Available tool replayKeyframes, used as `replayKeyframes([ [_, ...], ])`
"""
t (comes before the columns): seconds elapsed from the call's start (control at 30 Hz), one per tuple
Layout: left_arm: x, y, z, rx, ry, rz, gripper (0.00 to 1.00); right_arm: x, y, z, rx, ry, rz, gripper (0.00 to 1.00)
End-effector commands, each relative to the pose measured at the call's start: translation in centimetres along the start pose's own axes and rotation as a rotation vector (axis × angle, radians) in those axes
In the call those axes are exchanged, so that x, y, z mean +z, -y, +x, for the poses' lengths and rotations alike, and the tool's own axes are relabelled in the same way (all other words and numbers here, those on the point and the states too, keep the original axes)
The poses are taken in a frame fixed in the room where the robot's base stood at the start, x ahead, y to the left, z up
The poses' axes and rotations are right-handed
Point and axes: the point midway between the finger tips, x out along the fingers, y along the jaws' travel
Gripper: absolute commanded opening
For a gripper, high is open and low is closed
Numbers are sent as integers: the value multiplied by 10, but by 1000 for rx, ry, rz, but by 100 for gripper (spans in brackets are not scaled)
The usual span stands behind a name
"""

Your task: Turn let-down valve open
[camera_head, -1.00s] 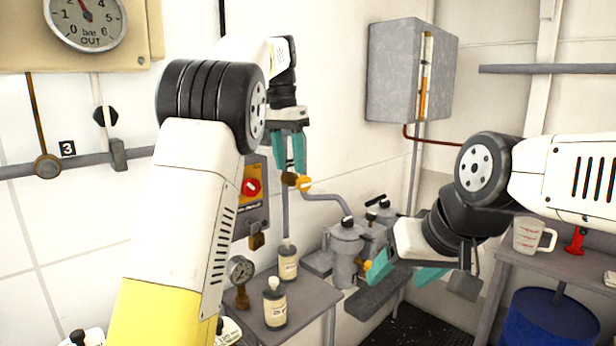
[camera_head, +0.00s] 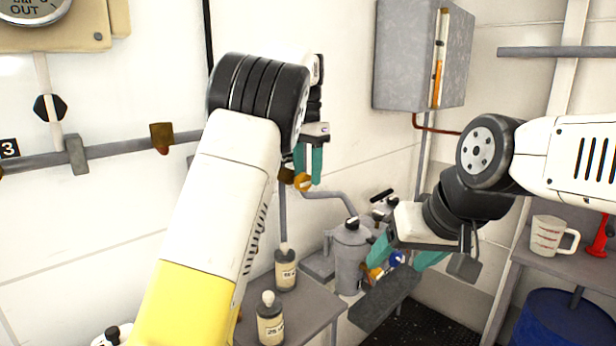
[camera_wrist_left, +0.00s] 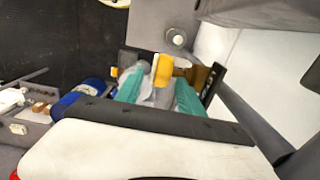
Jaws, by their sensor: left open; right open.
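A yellow valve handle (camera_head: 302,182) on a brass body sits on a grey pipe near the wall. I take it for the let-down valve, but no label is readable. My left gripper (camera_head: 308,165) is open, its teal fingers pointing down at the handle. In the left wrist view the yellow handle (camera_wrist_left: 163,70) shows between the fingertips of my left gripper (camera_wrist_left: 160,88); I cannot tell whether they touch it.
Two labelled bottles (camera_head: 270,318) (camera_head: 286,268) stand on a grey table (camera_head: 318,305) below the left gripper. A grey cabinet (camera_head: 408,55) hangs on the wall. A measuring jug (camera_head: 550,236) stands on a right-hand shelf, above a blue drum (camera_head: 558,318).

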Motion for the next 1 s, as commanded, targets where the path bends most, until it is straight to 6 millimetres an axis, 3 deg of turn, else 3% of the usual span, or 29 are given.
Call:
replayKeyframes([
  [0.13, 0, 0, 12, 1, 1, -1, 45, 0, 0, 0, 0, 0, 0, 67],
  [0.4, 0, 0, 14, 0, 0, -1, 45, 0, 0, 0, 0, 0, 0, 67],
  [0.43, 0, 0, 14, 0, 0, -1, 44, 0, 0, 0, 0, 0, 0, 67],
  [0.67, 0, 0, 14, 0, 0, -1, 0, 0, 0, 0, 0, 0, 0, 67],
  [1.0, 2, 0, 13, 2, -33, -1, 0, 0, 0, 0, 0, 0, 0, 67],
])
